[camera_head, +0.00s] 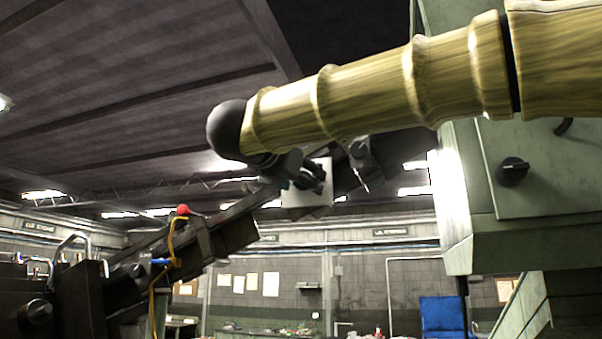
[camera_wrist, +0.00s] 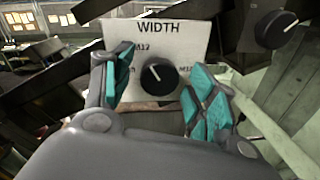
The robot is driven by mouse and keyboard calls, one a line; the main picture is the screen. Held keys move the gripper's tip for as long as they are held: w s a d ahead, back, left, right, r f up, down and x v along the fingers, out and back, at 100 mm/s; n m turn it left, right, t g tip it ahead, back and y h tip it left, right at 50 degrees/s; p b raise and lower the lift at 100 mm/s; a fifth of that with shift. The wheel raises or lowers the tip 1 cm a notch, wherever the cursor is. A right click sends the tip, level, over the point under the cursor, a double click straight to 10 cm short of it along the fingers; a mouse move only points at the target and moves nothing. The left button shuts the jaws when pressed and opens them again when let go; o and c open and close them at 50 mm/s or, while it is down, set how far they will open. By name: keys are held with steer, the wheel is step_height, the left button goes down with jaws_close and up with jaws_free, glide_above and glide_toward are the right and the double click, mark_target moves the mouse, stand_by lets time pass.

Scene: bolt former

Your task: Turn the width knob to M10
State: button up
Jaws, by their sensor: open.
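The width knob (camera_wrist: 159,75) is a round black dial on a white plate (camera_wrist: 178,36) marked "WIDTH" in the wrist view. A pale pointer mark on it appears to point to the upper left. An "M12" label sits above left of the knob; the left label is partly covered by a finger, and the right label is too small to read surely. My gripper (camera_wrist: 160,66) is open, its teal-padded fingers on either side of the knob with visible gaps. In the head view my gripper (camera_head: 306,177) is in front of the white plate (camera_head: 303,207) and hides the knob.
A second black knob (camera_wrist: 276,29) is at the upper right in the wrist view. In the head view a green cabinet (camera_head: 455,205) with a black knob (camera_head: 513,170) stands at right. A dark sloping rail (camera_head: 232,226) with a red button (camera_head: 183,210) runs left.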

steer(key=c, duration=1)
steer(key=shift+c, duration=0.2)
steer(key=shift+f+n+b, duration=0.1)
steer(key=shift+n+b, duration=0.2)
steer(key=n+b, duration=0.2)
steer(key=n, duration=0.3)
steer(key=n+t+b, duration=0.1)
steer(key=n+b, duration=0.1)
steer(key=n, duration=0.4)
steer(key=shift+n+y, duration=0.3)
steer(key=shift+n, duration=0.3)
